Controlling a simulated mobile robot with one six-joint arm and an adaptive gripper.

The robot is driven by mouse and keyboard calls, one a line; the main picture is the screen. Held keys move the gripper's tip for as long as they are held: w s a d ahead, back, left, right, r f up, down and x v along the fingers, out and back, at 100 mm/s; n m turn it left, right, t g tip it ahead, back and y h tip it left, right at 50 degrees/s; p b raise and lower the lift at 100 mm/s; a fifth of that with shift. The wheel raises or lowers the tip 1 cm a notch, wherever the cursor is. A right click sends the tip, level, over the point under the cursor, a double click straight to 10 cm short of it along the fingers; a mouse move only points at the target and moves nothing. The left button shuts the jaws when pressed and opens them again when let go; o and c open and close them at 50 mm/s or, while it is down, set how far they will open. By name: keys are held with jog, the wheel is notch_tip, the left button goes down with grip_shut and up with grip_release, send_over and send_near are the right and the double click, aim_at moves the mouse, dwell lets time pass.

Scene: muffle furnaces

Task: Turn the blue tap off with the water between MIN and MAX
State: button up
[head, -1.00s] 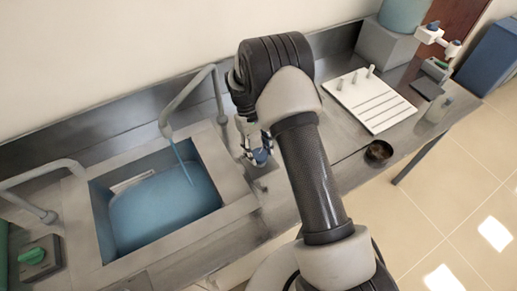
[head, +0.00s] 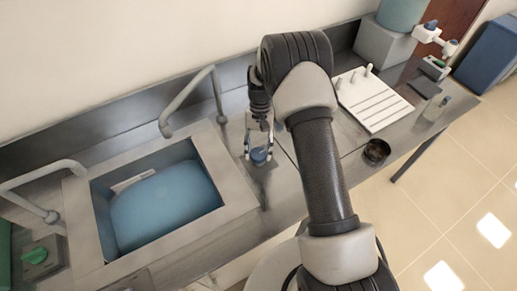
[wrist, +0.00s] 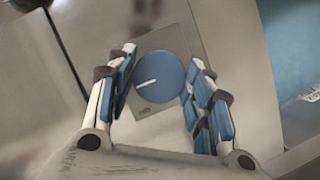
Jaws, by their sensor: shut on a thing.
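The blue tap knob (head: 259,156) sits on a grey plate right of the sink. In the wrist view the round knob (wrist: 160,77) has a white pointer line aimed left and slightly down. My gripper (head: 257,150) has its blue-padded fingers on either side of the knob and is shut on it. The grey spout (head: 188,103) arches over the sink, and no stream falls from it. Blue water (head: 165,208) stands in the sink (head: 236,188). A pale marker plate (head: 132,181) shows on the back wall above the water; its markings are too small to read.
A second spout (head: 40,178) and a green knob (head: 35,256) are at the left. A white slotted board (head: 378,103), a dark round bowl (head: 376,152) and a small bottle (head: 437,106) are on the counter at the right.

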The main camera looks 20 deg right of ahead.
dwell(0.4)
jog(key=o, duration=1)
jog(key=shift+o, duration=0.2)
jog(key=v, duration=1.2)
